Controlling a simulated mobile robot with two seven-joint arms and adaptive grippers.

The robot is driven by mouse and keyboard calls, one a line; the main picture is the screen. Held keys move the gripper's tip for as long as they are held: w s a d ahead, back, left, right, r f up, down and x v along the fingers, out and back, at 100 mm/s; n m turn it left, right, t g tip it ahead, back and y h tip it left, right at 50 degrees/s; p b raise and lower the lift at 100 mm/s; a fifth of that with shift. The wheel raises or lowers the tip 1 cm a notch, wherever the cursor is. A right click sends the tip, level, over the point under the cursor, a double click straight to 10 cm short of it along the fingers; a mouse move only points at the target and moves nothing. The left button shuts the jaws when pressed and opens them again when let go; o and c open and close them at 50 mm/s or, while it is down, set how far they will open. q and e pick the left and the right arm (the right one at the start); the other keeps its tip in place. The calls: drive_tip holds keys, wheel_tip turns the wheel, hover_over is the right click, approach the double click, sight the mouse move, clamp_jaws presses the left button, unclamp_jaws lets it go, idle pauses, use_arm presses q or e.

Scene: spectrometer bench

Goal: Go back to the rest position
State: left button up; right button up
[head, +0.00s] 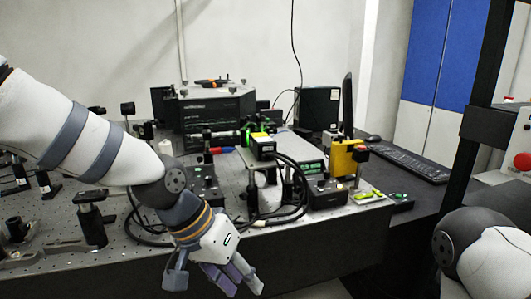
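My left gripper (213,279) hangs at the end of the white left arm, in front of the near edge of the optical bench (120,262). Its fingers point down and stand apart, with nothing seen between them. It is clear of the instruments on the bench. Of my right arm, only a white and dark grey link shows at the lower right. My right gripper is out of the picture.
Behind the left gripper stand a black spectrometer box (212,112), a yellow mount (346,158) and a small control box (327,192) with looped black cables. A keyboard (405,163) lies at the right. A dark upright post (474,120) stands near my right arm.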

use_arm(q)
drive_tip(key=s+a+f+n+g+y, duration=0.1)
drive_tip(key=s+a+f+n, duration=0.15)
drive_tip(key=s+f, duration=0.65)
drive_tip(key=s+a+f+n+g, duration=0.1)
drive_tip(key=s+a+f, duration=0.3)
drive_tip(key=s+f, duration=0.55)
drive_tip(key=s+a+f+n+y, duration=0.1)
drive_tip(key=s+a+f+y, duration=0.1)
drive_tip(key=s+a+f, duration=0.2)
drive_tip(key=s+a+f+g+y, duration=0.1)
drive_tip(key=s+a+f, duration=0.2)
drive_tip(key=s+a, duration=0.4)
drive_tip(key=s, duration=0.3)
drive_tip(key=shift+a+f+n+y, duration=0.25)
drive_tip(key=shift+f+n+y, duration=0.1)
drive_tip(key=shift+y, duration=0.05)
